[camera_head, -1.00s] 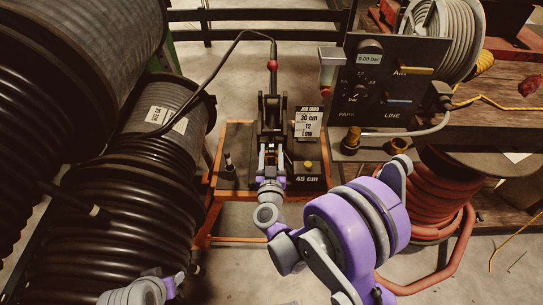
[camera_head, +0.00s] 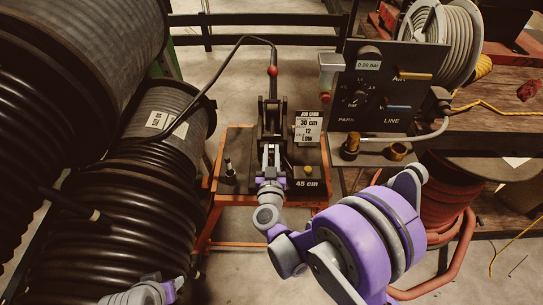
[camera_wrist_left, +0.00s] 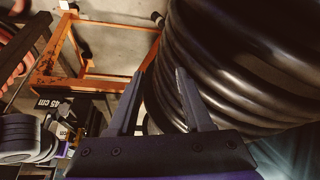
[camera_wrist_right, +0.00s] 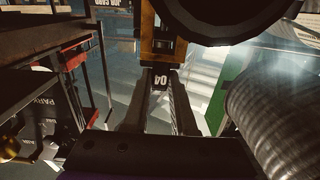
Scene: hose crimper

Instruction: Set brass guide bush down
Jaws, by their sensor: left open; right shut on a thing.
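My right gripper (camera_head: 271,152) is over the orange-framed bench, at the dark crimper (camera_head: 271,115). Its two grey fingers are close together and point away from me. In the right wrist view its fingertips (camera_wrist_right: 163,76) are by a brass-coloured piece (camera_wrist_right: 148,35) with a dark round part, which I take for the brass guide bush. The fingers hide its lower part, and I cannot make it out in the head view.
A job card (camera_head: 308,127) and a 45 cm label (camera_head: 307,183) are right of the crimper. A pressure panel (camera_head: 385,90) stands further right, with a brass fitting (camera_head: 351,146) and a brass ring (camera_head: 397,151) below it. Large hose reels (camera_head: 120,215) fill the left.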

